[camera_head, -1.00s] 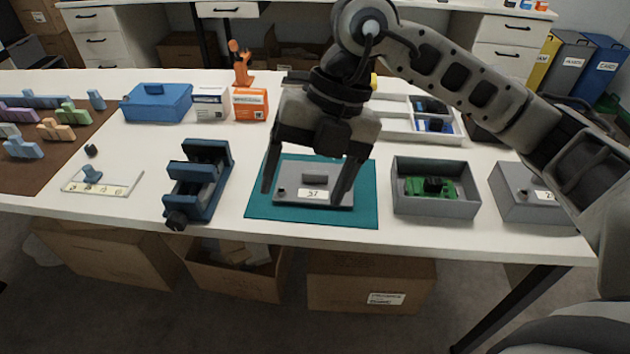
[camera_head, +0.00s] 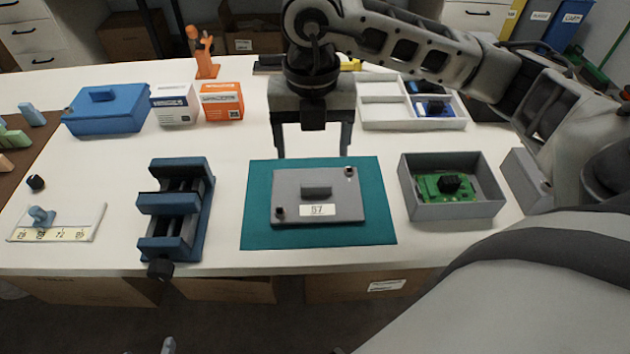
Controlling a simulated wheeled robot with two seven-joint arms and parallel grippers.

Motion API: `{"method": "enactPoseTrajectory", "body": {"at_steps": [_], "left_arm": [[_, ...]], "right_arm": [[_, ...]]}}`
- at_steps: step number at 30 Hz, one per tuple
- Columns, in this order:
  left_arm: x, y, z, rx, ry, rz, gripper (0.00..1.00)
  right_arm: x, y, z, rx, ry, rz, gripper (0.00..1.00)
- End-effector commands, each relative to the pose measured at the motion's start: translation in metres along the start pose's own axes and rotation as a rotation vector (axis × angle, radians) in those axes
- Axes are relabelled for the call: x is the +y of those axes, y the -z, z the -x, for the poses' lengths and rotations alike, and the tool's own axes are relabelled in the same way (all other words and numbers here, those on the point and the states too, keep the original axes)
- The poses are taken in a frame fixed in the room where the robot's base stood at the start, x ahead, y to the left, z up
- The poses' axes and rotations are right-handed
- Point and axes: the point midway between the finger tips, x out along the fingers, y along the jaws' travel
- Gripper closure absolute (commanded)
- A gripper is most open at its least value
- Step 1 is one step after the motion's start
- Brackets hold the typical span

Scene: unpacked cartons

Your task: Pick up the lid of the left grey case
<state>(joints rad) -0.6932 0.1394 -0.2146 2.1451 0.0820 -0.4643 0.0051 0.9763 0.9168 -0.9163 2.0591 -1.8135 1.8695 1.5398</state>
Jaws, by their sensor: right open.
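A flat grey lid (camera_head: 340,205) with a raised handle, a label that seems to read 57 and two dark knobs at opposite corners lies on a teal mat (camera_head: 262,232). To its right stands an open grey case (camera_head: 455,212) with a green circuit board (camera_head: 430,187) inside. My right gripper (camera_head: 313,154) is open and empty, fingers pointing down just behind the lid's far edge in the picture and apart from it. Another grey case (camera_head: 527,180) at the right is mostly hidden by my right arm. My left gripper is not in view.
A blue vise (camera_head: 177,205) stands left of the mat. Behind are a blue box (camera_head: 107,112), two small cartons (camera_head: 222,103) and a white divided tray (camera_head: 383,116). A white labelled plate (camera_head: 60,222) lies at the left front. The table between vise and cartons is clear.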

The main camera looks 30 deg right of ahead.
Motion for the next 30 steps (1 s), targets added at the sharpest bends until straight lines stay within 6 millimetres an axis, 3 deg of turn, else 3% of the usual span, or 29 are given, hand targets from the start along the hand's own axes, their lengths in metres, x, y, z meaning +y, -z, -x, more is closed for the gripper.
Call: {"method": "enactPoseTrajectory", "body": {"at_steps": [3, 11, 19, 28, 29, 30], "left_arm": [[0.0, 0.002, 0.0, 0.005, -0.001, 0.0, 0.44], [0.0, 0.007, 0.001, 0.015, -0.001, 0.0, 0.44], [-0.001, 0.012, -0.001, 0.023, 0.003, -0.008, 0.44], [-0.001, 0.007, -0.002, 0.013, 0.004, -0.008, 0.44], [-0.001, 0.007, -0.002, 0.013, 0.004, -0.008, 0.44], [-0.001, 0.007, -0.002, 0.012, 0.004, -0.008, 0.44]], "right_arm": [[-0.001, 0.0, -0.02, 0.002, 0.002, 0.0, 0.24], [-0.002, 0.001, -0.038, 0.001, 0.002, 0.0, 0.24], [-0.007, 0.003, -0.076, 0.003, 0.001, 0.001, 0.24], [-0.006, 0.003, -0.083, 0.0, -0.001, 0.001, 0.24], [-0.006, 0.003, -0.083, 0.0, -0.001, 0.001, 0.26], [-0.006, 0.003, -0.082, 0.0, -0.001, 0.001, 0.38]]}}
